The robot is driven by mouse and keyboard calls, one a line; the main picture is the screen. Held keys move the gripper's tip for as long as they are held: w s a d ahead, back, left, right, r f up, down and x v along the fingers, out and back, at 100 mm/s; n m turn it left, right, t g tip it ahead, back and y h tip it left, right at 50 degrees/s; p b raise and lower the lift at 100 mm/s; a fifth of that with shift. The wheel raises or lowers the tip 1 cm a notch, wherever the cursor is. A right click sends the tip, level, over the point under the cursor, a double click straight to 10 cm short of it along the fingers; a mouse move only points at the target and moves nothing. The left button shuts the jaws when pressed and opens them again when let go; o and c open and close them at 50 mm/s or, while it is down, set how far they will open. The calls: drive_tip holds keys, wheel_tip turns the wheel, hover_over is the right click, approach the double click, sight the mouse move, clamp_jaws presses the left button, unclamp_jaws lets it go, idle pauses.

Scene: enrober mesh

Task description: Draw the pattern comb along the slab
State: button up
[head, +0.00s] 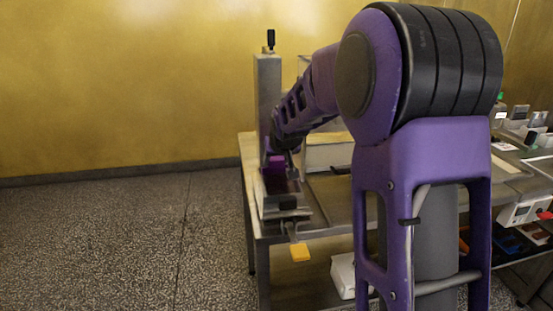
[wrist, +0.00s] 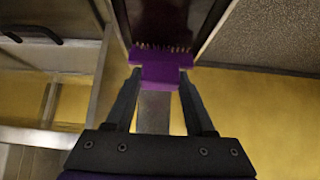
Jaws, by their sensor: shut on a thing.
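The pattern comb (wrist: 160,70) is a purple block with a row of pale teeth along its far edge. My gripper (wrist: 160,78) is shut on it, one dark finger at each side. The slab (wrist: 165,22) is dark brown and glossy, between the rails of a metal channel. The comb's teeth are at the near end of the visible slab; I cannot tell whether they touch it. In the head view the comb (head: 274,165) is a small purple patch beside the upright metal column, and the slab (head: 285,186) shows just below it. My arm hides part of the station there.
A tall metal column (head: 268,95) with a black knob stands behind the comb. A yellow-ended handle (head: 300,252) sticks out from the table's front. The table (head: 335,219) continues right, with several small items at far right. Open speckled floor (head: 120,235) lies left.

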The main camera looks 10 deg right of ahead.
drive_tip(key=shift+s, duration=4.45)
idle(1.1)
drive_tip(key=shift+r, duration=0.1)
wheel_tip(320, 180, up, 7)
drive_tip(key=p, duration=0.4)
drive_tip(key=shift+p, duration=0.35)
idle(0.5)
idle(0.5)
